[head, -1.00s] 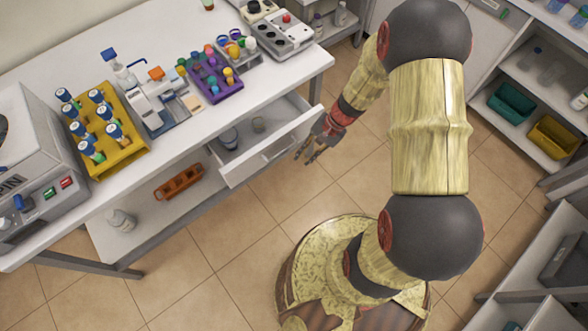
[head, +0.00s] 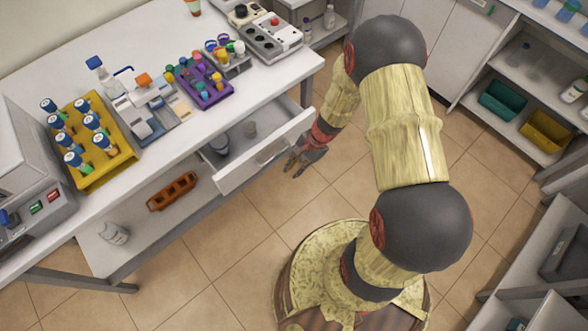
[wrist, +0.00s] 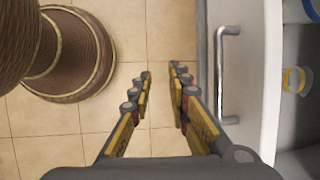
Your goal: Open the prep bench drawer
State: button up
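The prep bench drawer (head: 235,179) stands pulled out from under the white bench top (head: 190,130), and its inside shows. Its bar handle (head: 274,151) is on the front panel; in the wrist view the handle (wrist: 222,75) is right of my fingers. My gripper (head: 294,169) hangs in front of the drawer's front panel, near its handle. In the wrist view my gripper (wrist: 160,72) has its two fingers apart, with only floor between them. It appears clear of the handle. Small containers (head: 220,145) stand inside the drawer.
A yellow rack of vials (head: 85,180), a purple rack (head: 205,97) and instruments stand on the bench. An orange rack (head: 172,192) lies on the lower shelf. Shelves with a teal bin (head: 503,100) stand at the right. Tiled floor lies open before the bench.

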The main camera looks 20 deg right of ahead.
jog(key=shift+c, duration=1.2)
grip_shut()
jog(key=shift+o, duration=1.2)
grip_release()
jog(key=v, duration=1.2)
jog(key=shift+c, duration=0.4)
